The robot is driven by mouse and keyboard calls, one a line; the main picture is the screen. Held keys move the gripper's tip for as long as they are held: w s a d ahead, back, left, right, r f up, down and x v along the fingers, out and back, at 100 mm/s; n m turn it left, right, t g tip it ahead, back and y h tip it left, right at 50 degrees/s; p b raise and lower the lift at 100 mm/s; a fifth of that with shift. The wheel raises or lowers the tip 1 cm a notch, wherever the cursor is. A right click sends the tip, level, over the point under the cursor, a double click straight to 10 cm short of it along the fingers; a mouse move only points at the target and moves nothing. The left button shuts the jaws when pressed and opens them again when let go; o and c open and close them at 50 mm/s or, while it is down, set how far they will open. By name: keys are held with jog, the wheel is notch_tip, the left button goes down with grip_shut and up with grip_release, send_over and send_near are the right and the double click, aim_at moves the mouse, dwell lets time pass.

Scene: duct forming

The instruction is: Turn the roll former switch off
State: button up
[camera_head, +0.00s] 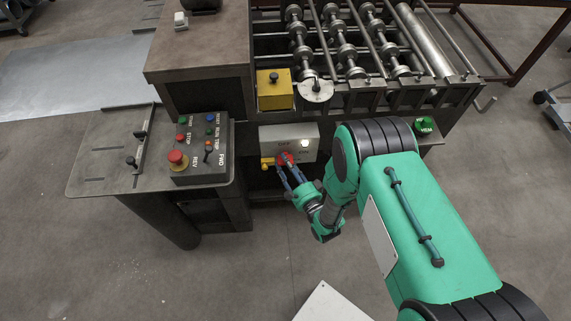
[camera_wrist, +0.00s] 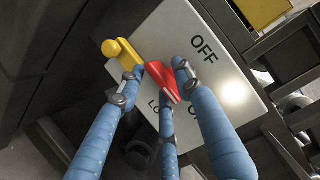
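The roll former switch is a pale grey box (camera_head: 300,133) on the machine's front, marked OFF and ON, with a red handle (camera_head: 283,158) and a yellow piece (camera_head: 267,163) at its left. In the wrist view the red handle (camera_wrist: 162,80) slants from upper left to lower right, beside the yellow piece (camera_wrist: 122,53). The OFF label (camera_wrist: 204,48) is clear; other lettering is partly covered. My gripper (camera_head: 285,168) has its blue fingers closed in around the red handle, and the tips (camera_wrist: 160,78) appear to touch it. Exact finger contact is partly hidden.
A control panel (camera_head: 201,148) with several buttons stands on the side table at left. A green button box (camera_head: 424,126) is at right. The floor in front is mostly clear.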

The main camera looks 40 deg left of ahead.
jog(key=c, duration=0.8)
grip_shut()
jog(key=shift+a+r, duration=0.1)
